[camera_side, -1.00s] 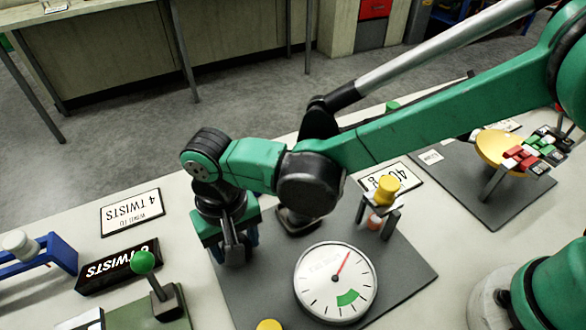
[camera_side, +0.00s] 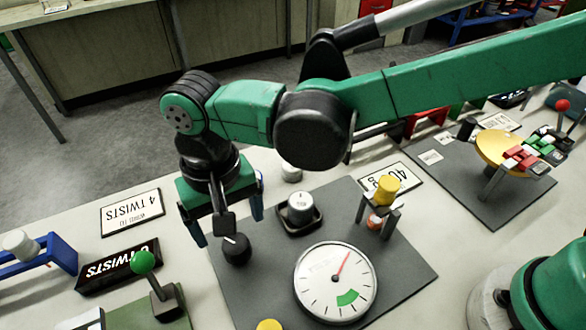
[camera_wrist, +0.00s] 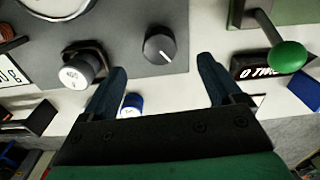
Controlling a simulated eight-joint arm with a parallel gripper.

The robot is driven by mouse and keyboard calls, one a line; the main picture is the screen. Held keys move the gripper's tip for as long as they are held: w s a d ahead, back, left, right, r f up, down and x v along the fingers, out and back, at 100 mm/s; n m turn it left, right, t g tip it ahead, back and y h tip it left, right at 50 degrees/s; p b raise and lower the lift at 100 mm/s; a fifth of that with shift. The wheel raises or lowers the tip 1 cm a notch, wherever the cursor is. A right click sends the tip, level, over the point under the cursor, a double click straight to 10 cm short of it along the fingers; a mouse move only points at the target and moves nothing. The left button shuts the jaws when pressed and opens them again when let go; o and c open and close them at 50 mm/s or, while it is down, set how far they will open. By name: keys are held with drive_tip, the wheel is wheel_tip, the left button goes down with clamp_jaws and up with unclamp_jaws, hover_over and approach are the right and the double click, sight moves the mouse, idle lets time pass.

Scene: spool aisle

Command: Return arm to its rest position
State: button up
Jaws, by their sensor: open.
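My gripper (camera_side: 224,222) is open and empty above the left edge of the grey mat (camera_side: 400,280). In the side view it hangs from my green arm and partly overlaps a black knob (camera_side: 236,250). In the wrist view the fingers of my gripper (camera_wrist: 160,80) stand wide apart, with the black knob (camera_wrist: 160,46) with a white line beyond them. A white-topped knob on a dark base (camera_side: 300,208) stands to the right of my gripper; it also shows in the wrist view (camera_wrist: 76,75).
A round gauge (camera_side: 336,282) with a red needle lies on the mat. A yellow-topped stand (camera_side: 386,190) is behind it. A green-knobbed lever (camera_side: 144,262) and a "TWISTS" sign (camera_side: 118,266) are at left. A yellow dish (camera_side: 500,146) stands at right.

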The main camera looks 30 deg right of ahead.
drive_tip(key=s+d+r+t, duration=0.1)
drive_tip(key=d+r+t, duration=0.2)
drive_tip(key=d, duration=1.1)
drive_tip(key=s+d+r+t, duration=0.1)
drive_tip(key=d+r+t, duration=0.2)
drive_tip(key=d, duration=1.1)
drive_tip(key=shift+d+r+m+t, duration=0.15)
drive_tip(key=shift+d+m+t, duration=0.15)
drive_tip(key=shift+t, duration=0.3)
